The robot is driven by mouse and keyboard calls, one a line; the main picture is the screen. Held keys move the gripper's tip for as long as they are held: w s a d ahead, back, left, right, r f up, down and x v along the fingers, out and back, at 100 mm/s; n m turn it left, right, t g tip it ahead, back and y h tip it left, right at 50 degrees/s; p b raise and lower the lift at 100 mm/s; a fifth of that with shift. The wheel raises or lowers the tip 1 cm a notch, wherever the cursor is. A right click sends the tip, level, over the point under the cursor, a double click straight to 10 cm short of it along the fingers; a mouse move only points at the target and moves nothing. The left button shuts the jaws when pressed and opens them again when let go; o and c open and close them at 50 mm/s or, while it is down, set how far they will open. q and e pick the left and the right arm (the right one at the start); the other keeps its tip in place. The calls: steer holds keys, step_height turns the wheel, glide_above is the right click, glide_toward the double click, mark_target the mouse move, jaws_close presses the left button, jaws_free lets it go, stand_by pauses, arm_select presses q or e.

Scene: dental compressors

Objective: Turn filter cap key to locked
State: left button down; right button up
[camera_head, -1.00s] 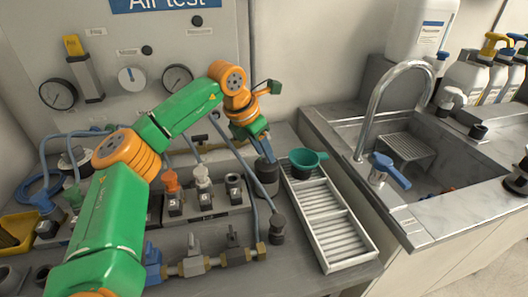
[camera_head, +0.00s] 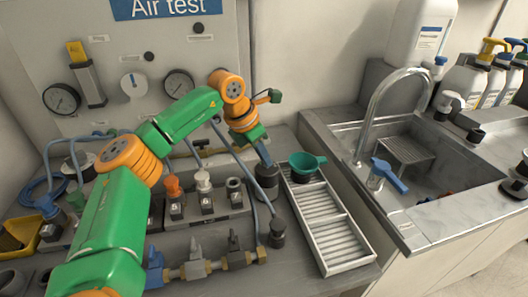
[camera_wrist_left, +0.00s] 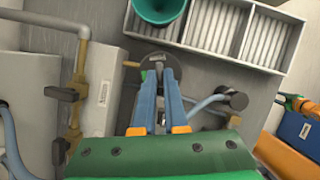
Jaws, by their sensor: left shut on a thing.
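My left gripper (camera_head: 264,160) points down at a dark grey cylindrical filter housing (camera_head: 267,182) beside the white slotted tray. In the left wrist view, its blue fingers (camera_wrist_left: 157,75) are close together over the dark round top (camera_wrist_left: 133,78) of that housing. The fingers are shut on a small piece at the middle of the top, which appears to be the cap key. The fingers hide most of the key, so its angle and any lock marks cannot be read. My right gripper is in neither view.
A green funnel cup (camera_head: 306,163) sits at the back of the white slotted tray (camera_head: 352,262), close right of the gripper. A numbered valve block (camera_head: 207,208) stands left. A dark capped fitting with a hose (camera_head: 277,236) stands in front. The sink (camera_head: 430,170) is further right.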

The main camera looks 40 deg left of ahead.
arm_select(q)
steer(key=m+p, duration=0.1)
steer(key=p, duration=0.1)
steer(key=m+h+p, duration=0.1)
steer(key=m+p, duration=0.1)
steer(key=m+g+p, duration=0.1)
steer(key=p, duration=0.1)
steer(key=shift+w+a+r+m+h, duration=0.15)
steer(key=shift+a+r+m+h, duration=0.05)
steer(key=shift+r+m+h, duration=0.1)
steer(key=shift+f+m+p, duration=0.15)
steer(key=shift+m+p, duration=0.35)
steer(key=shift+m, duration=0.2)
steer(key=shift+w+f+m+g+h+p, duration=0.15)
steer(key=shift+m+g+h+p, duration=0.2)
steer(key=shift+m, duration=0.35)
stand_by(0.5)
steer(key=c, duration=0.9)
jaws_free()
steer(key=shift+c, duration=0.2)
